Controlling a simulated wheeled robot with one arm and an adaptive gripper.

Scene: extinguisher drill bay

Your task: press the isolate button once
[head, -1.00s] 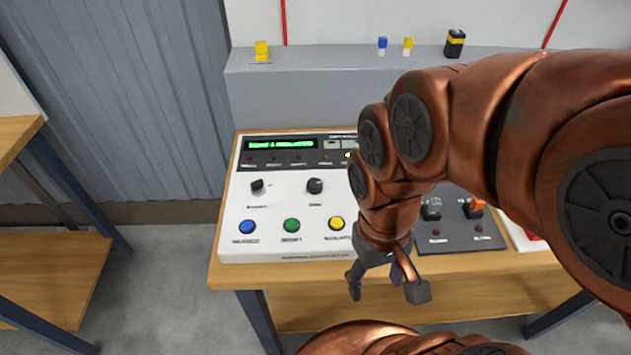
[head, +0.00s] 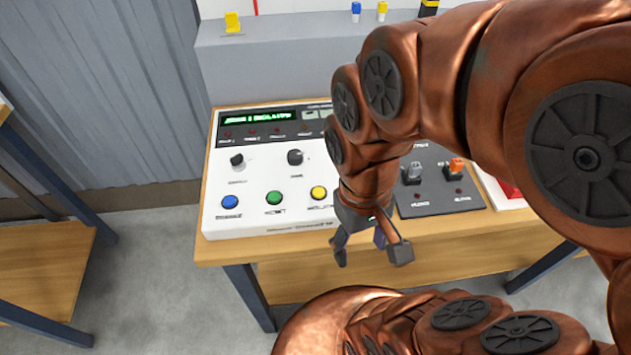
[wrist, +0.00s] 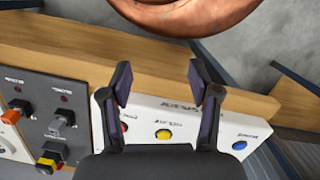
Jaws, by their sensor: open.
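The white control panel (head: 262,222) on the bench carries a blue button (head: 230,202), a green button (head: 274,198) and a yellow button (head: 318,193) in a row. Their labels are too blurred to tell which is isolate. My gripper (head: 370,253) is open and empty, in front of the panel's front edge and right of the yellow button. In the wrist view, my open fingers (wrist: 160,83) frame the panel edge. The yellow button (wrist: 163,134) shows between them, with a red button (wrist: 124,127) beside the left finger and the blue button (wrist: 239,145) at right.
Two dark knobs (head: 295,157) and a lit green display (head: 256,117) sit above the buttons. A dark switch panel (head: 436,203) with an orange switch (head: 455,167) stands right of it. A grey ledge (head: 262,72) rises behind. My arm hides the white panel's right part.

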